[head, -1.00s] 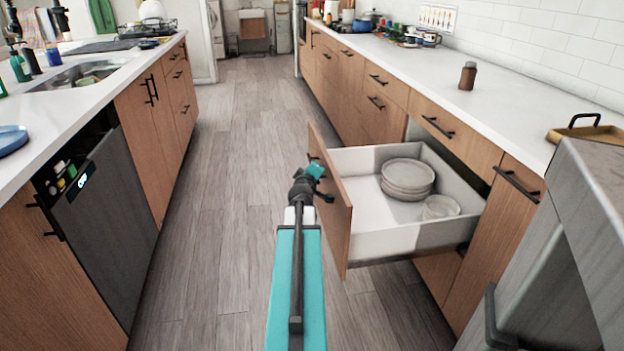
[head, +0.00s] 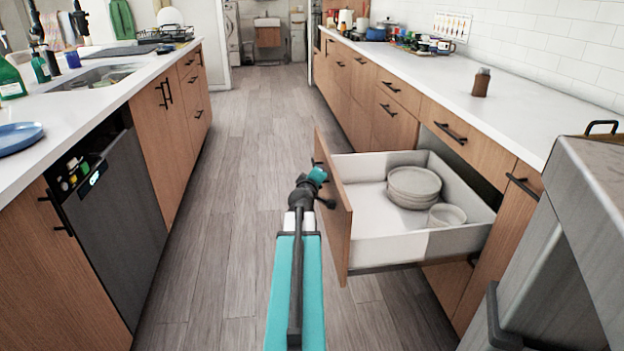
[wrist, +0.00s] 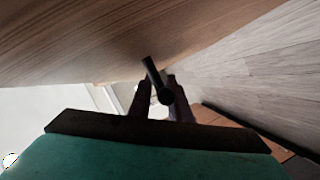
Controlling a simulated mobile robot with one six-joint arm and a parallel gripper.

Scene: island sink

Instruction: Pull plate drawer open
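The plate drawer (head: 375,250) is pulled far out of the right-hand cabinet row, its wooden front (head: 335,205) standing over the aisle. A stack of plates (head: 413,182) and a small bowl (head: 446,214) sit inside it. My gripper (head: 318,176) is at the outer face of the drawer front. In the wrist view, its two fingers (wrist: 160,92) sit close on both sides of the dark handle (wrist: 153,72) and appear closed on it. The handle is mostly hidden in the head view.
An island with a sink (head: 95,78) and dishwasher (head: 118,225) lines the left. The wooden floor (head: 235,190) between is clear. A brown bottle (head: 481,82) stands on the right counter, and a closed drawer is above the open one.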

